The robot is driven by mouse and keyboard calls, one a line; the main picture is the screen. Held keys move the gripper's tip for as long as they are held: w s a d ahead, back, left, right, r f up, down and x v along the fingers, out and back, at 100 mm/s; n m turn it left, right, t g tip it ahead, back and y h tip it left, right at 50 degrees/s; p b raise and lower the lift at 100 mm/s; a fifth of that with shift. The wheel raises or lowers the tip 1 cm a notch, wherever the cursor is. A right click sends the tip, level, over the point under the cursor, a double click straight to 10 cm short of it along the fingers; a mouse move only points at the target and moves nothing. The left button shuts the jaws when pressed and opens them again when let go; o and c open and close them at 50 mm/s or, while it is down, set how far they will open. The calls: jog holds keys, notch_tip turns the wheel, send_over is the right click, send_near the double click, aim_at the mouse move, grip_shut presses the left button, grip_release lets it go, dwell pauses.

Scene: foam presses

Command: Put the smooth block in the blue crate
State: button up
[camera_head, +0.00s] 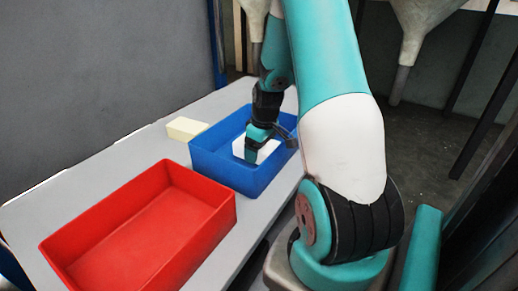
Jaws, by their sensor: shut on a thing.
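The blue crate (226,175) stands on the grey table in the middle of the head view. A white block (268,149) is at the crate's inside, partly hidden by my gripper. My gripper (253,156) is over the crate and shut on this white block. Whether the block touches the crate floor I cannot tell. A pale cream block (186,128) lies on the table just beyond the crate's left corner. Surface texture is too small to tell on either block.
An empty red crate (146,244) stands in front of the blue crate, to its left. The grey table (95,178) has free room along its left side. A grey wall (90,70) rises behind. Funnel-shaped hoppers (410,40) hang at the back right.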

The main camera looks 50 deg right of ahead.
jog(key=shift+f, duration=0.25)
jog(key=o, duration=0.7)
jog(key=r, duration=0.4)
jog(key=s+r, duration=0.1)
jog(key=r, duration=0.7)
jog(key=shift+s+r, duration=0.1)
jog(key=shift+s, duration=0.3)
jog(key=a+r+n+y, duration=0.1)
jog(key=a+r+n, duration=0.15)
jog(key=a, duration=0.95)
jog(key=a+r+n+y, duration=0.1)
jog(key=a+r, duration=0.2)
jog(key=a, duration=0.9)
jog(key=s+a+n, duration=0.1)
jog(key=s+a, duration=0.3)
jog(key=s+a+r+g+y, duration=0.1)
jog(key=s+a, duration=0.3)
jog(key=a, duration=0.1)
jog(key=s+a+n+y, duration=0.1)
jog(key=s+a, duration=0.3)
jog(key=a, duration=0.1)
jog(key=shift+s+a+r+n+g, duration=0.15)
jog(key=shift+s+a+n+g, duration=0.15)
jog(key=shift+n+g, duration=0.1)
